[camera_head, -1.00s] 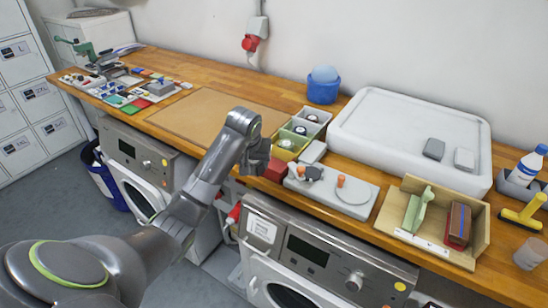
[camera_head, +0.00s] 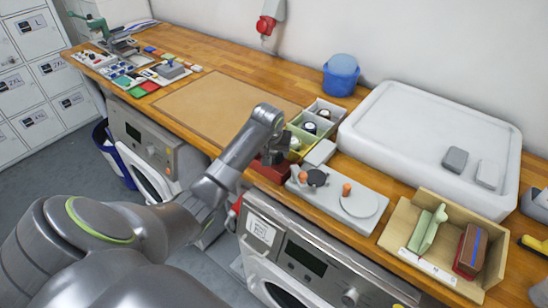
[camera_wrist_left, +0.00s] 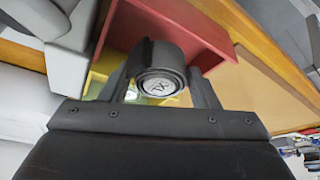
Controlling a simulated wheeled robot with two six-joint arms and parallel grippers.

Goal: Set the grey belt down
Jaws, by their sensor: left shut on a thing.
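My left gripper (camera_head: 274,156) is shut on a rolled dark grey belt (camera_wrist_left: 160,55). In the left wrist view the roll sits between the two fingers, with a round silver disc facing the camera. A red open bin (camera_head: 267,173) lies under the gripper in the head view; it also shows behind the roll in the left wrist view (camera_wrist_left: 185,25). Whether the roll touches the bin I cannot tell. My right gripper is not in view.
Beside the red bin are a yellow-green bin (camera_head: 297,141) and pale bins (camera_head: 326,108) with dark rolls. A grey fixture board (camera_head: 335,196) stands right, a large white tray (camera_head: 400,165) behind. A brown mat (camera_head: 215,105) lies clear to the left.

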